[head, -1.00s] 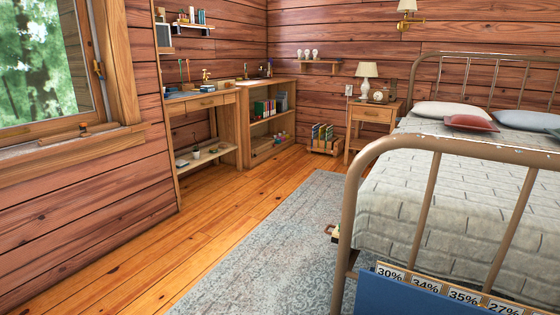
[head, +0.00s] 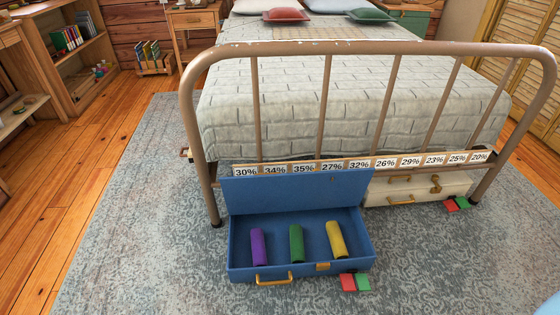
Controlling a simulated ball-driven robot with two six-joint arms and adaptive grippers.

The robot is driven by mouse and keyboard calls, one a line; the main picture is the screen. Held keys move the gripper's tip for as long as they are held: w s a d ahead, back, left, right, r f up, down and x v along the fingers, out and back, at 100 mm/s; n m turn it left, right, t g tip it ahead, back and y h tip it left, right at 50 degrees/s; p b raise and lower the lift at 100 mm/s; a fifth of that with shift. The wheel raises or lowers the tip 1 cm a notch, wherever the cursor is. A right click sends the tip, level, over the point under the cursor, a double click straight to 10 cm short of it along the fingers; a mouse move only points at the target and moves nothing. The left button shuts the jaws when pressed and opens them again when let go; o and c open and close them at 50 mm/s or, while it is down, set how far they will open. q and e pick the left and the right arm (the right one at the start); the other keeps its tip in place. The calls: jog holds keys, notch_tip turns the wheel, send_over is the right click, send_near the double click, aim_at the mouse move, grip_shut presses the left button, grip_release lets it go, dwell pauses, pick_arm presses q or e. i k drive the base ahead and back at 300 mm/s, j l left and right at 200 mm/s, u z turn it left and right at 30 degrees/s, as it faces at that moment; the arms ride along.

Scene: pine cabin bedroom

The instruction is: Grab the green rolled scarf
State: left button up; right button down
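The green rolled scarf (head: 296,243) lies in an open blue case (head: 243,264) on the rug at the foot of the bed. It is the middle of three rolls. A purple roll (head: 258,247) lies to its left and a yellow roll (head: 336,239) to its right, with gaps between them. The case's lid stands up at the back against the bed's foot end. Neither of my grippers shows in the head view.
The metal bed frame (head: 370,47) rises right behind the case. Red and green tags (head: 355,282) lie at the case's front right corner. The rug (head: 150,240) in front is clear.

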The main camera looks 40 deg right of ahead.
aim_at(295, 230)
jog(key=i+j+u, duration=0.1)
jog(key=u, duration=0.4)
jog(key=i+j+u, duration=0.1)
jog(key=u, duration=0.35)
jog(key=i+u, duration=0.1)
jog(key=u, duration=0.4)
jog(key=i+z, duration=0.4)
jog(key=i, duration=0.15)
jog(key=i+z, duration=0.35)
jog(key=i, duration=0.25)
jog(key=i+j+z, duration=0.4)
jog(key=i, duration=0.15)
jog(key=i+l+z, duration=0.35)
jog(key=i, duration=0.35)
jog(key=i+z, duration=0.35)
jog(key=i, duration=0.35)
jog(key=i+j+z, duration=0.2)
jog(key=i+z, duration=0.15)
jog(key=i, duration=0.35)
jog(key=i+z, duration=0.25)
jog(key=z, duration=0.2)
jog(key=i+z, duration=0.2)
jog(key=z, duration=0.25)
jog(key=i+j+z, duration=0.2)
jog(key=z, duration=0.25)
jog(key=i+j+z, duration=0.2)
jog(key=z, duration=2.35)
jog(key=l, duration=0.45)
